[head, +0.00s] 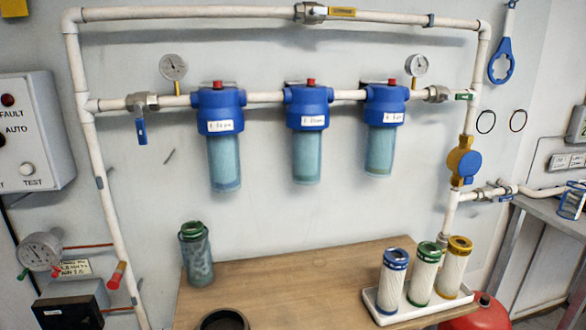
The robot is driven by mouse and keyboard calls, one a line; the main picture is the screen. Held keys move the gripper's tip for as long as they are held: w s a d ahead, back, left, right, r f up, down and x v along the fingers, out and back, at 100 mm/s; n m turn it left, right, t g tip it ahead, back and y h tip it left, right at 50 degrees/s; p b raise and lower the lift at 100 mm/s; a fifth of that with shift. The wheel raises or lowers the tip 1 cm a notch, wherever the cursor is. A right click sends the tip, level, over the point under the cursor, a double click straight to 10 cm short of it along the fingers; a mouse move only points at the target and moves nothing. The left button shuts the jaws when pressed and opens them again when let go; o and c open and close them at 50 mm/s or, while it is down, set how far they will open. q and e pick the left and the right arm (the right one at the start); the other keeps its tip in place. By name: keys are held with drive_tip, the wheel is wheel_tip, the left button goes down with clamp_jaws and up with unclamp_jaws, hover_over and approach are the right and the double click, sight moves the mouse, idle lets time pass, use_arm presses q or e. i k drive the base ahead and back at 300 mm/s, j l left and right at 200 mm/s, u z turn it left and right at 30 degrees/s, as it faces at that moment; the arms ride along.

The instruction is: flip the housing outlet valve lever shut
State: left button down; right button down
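Three blue filter housings (306,107) with clear bowls hang in a row on the white pipe. Right of them, a metal valve (436,94) sits on the same pipe, past the right gauge. Its green lever (465,96) points right, in line with the pipe, near the vertical pipe. I take this as the outlet valve, though no readable label shows this. On the left end, another valve (141,102) has a blue lever (141,131) hanging down, across the pipe. Neither of my grippers is in view.
A top pipe valve (310,13) has a yellow lever (342,12) along the pipe. A wooden bench (290,285) below bears a clear bowl (196,255), a black ring (222,320) and a white tray (420,311) with three cartridges. A blue wrench (502,60) hangs at right.

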sight(463, 96)
drive_tip(key=l+u, duration=0.15)
drive_tip(key=l, duration=0.3)
drive_tip(key=k+l+u, duration=0.2)
drive_tip(key=l, duration=0.2)
drive_tip(key=l+u, duration=0.15)
drive_tip(key=l, duration=0.3)
drive_tip(key=k+l+u, duration=0.2)
drive_tip(key=l, duration=0.2)
drive_tip(key=k+l+u, duration=0.15)
drive_tip(key=l, duration=0.25)
drive_tip(key=i, duration=0.05)
